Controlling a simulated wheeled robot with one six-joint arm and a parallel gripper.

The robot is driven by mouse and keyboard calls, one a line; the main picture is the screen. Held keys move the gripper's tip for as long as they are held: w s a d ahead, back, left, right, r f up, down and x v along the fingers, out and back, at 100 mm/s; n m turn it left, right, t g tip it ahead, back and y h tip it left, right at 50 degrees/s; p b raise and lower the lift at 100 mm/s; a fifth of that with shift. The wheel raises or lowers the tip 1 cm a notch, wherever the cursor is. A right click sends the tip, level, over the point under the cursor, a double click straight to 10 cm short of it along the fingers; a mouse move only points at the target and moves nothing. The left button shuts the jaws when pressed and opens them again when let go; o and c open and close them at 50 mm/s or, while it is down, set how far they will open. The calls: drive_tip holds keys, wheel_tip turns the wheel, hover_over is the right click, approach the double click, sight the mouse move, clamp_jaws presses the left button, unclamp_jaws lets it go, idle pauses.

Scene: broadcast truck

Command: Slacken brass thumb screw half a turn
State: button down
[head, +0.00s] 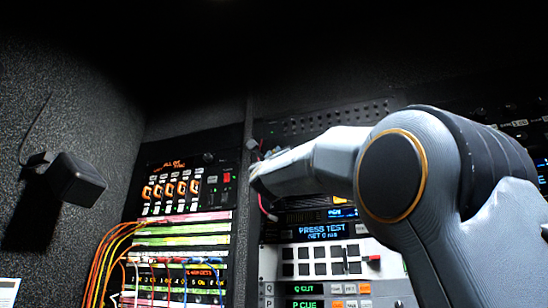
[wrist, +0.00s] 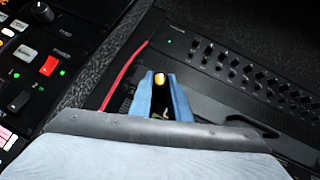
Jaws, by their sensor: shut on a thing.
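The brass thumb screw (wrist: 159,77) shows in the wrist view as a small gold tip between the two blue fingers of my gripper (wrist: 160,84). The fingers are shut on it, one on each side. Most of the screw's body is hidden by the fingers and by my wrist. In the head view my gripper (head: 258,178) reaches to the rack post beside the left panel. The screw cannot be made out there, as the arm covers that spot.
A red cable (wrist: 122,75) runs close beside the fingers. A red rocker switch (wrist: 49,66) and a black knob (wrist: 42,12) sit on the left panel. Orange patch cables (head: 103,255) hang lower left. A black box (head: 77,180) juts from the left wall.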

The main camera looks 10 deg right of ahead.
drive_tip(key=shift+s, duration=0.1)
drive_tip(key=c, duration=1.7)
unclamp_jaws()
drive_tip(key=shift+o, duration=0.2)
drive_tip(key=shift+f, duration=0.1)
drive_tip(key=b+v, duration=0.5)
drive_tip(key=v, duration=0.2)
drive_tip(key=shift+s+f, duration=0.2)
drive_tip(key=shift+a, duration=0.1)
